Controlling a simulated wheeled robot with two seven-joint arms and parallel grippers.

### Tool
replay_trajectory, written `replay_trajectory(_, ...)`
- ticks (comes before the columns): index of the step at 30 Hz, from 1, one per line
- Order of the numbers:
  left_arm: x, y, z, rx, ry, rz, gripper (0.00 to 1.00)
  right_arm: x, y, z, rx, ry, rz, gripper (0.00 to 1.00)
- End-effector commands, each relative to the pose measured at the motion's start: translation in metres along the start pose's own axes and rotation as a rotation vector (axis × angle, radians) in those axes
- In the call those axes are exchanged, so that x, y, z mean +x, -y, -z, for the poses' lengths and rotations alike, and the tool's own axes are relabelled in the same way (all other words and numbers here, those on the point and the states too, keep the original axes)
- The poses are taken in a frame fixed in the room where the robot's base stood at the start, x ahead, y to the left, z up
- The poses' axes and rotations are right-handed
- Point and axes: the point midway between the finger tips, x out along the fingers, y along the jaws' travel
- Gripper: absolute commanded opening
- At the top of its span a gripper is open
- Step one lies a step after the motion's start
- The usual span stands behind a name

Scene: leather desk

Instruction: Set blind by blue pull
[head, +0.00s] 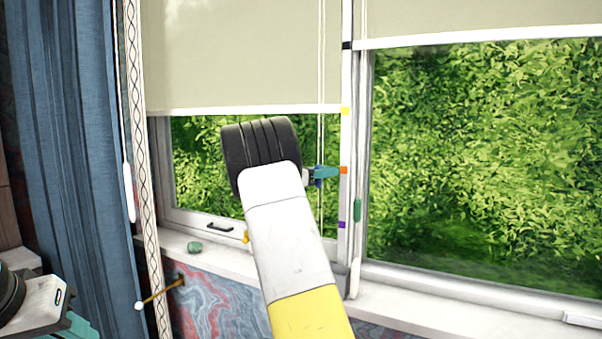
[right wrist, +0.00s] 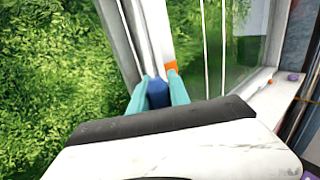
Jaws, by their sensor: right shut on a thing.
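The blue pull (right wrist: 157,93) hangs on white cords at the left window. My right gripper (right wrist: 158,92) is shut on it with its teal fingers. In the head view the blue pull (head: 319,183) shows only partly, below the teal fingers of the right gripper (head: 325,172), close to the orange mark (head: 343,170) on the post. The left beige blind (head: 240,50) is part way down; its white bottom bar is about level with the yellow mark (head: 345,111). My left gripper (head: 78,328) shows only partly at the lower left, away from the cords.
A purple mark (head: 341,225) and a black mark (head: 347,45) are also on the post. A green pull (head: 357,210) hangs right of it. The right blind (head: 480,15) is higher. A blue curtain (head: 70,120) hangs left. A small green stone (head: 194,247) lies on the sill.

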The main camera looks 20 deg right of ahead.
Motion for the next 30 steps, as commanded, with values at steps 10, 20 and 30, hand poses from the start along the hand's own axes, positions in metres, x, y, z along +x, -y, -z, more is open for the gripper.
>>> replay_trajectory(10, 0.000, 0.000, 0.000, 0.000, 0.000, 0.000, 0.36, -0.001, 0.000, 0.000, 0.000, -0.001, -0.001, 0.00)
replay_trajectory(20, 0.000, 0.000, 0.000, 0.000, 0.000, 0.000, 0.36, -0.001, -0.001, 0.000, 0.000, -0.001, -0.002, 0.00)
replay_trajectory(30, 0.000, 0.000, 0.000, 0.000, 0.000, 0.000, 0.36, -0.001, -0.001, 0.025, -0.008, -0.001, -0.001, 0.00)
